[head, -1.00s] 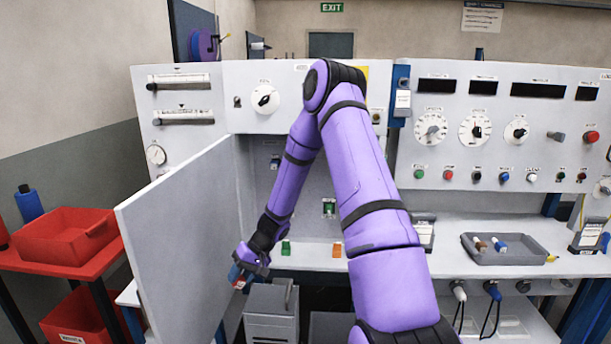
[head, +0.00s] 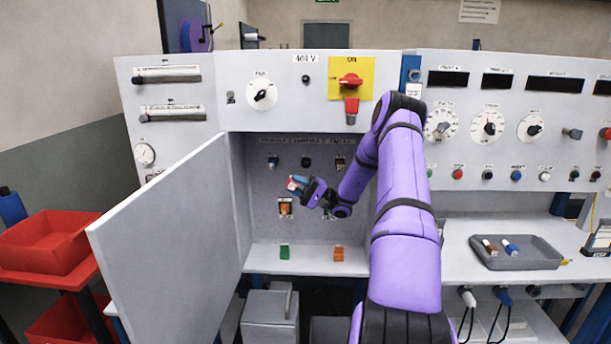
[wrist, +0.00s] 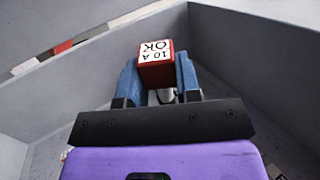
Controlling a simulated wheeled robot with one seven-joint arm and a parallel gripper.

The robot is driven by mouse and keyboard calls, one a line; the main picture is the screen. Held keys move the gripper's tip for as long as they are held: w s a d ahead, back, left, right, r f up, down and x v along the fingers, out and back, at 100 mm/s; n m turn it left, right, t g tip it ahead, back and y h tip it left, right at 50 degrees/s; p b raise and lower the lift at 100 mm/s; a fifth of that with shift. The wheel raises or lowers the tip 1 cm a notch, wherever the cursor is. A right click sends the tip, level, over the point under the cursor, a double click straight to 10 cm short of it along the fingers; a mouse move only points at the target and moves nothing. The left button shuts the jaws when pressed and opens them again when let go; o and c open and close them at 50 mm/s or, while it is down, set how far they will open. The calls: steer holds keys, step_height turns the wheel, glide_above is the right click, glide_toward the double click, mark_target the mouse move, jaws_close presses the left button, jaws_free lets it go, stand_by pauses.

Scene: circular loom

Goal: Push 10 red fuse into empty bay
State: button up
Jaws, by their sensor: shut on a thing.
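My gripper (head: 299,186) is shut on a red fuse (wrist: 157,72) labelled "10 A OK". The red fuse sits between the blue fingers in the wrist view. In the head view my gripper is inside the open cabinet, above the lower bay (head: 285,208) at the left, which has an orange surround. The fuse is small there and I cannot tell whether it touches anything. My arm hides part of the lower row.
The cabinet door (head: 170,240) stands open at the left. A green block (head: 284,252) and an orange block (head: 338,254) are on the cabinet floor. A red switch (head: 350,82) is above the opening. A grey tray (head: 515,256) lies on the right bench.

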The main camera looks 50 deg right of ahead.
steer(key=w+d+r+m+t+h, duration=0.1)
steer(key=d+t, duration=0.1)
steer(key=d, duration=0.5)
steer(key=shift+w+d+r+h, duration=0.2)
steer(key=shift+d+r+h, duration=0.05)
steer(key=shift+r+h, duration=0.15)
steer(key=shift+w+d, duration=0.2)
steer(key=shift+d, duration=0.05)
stand_by(2.2)
steer(key=shift+s+a, duration=0.1)
steer(key=shift+a, duration=0.05)
stand_by(0.6)
steer(key=shift+s+a, duration=1.55)
steer(key=shift+a, duration=0.2)
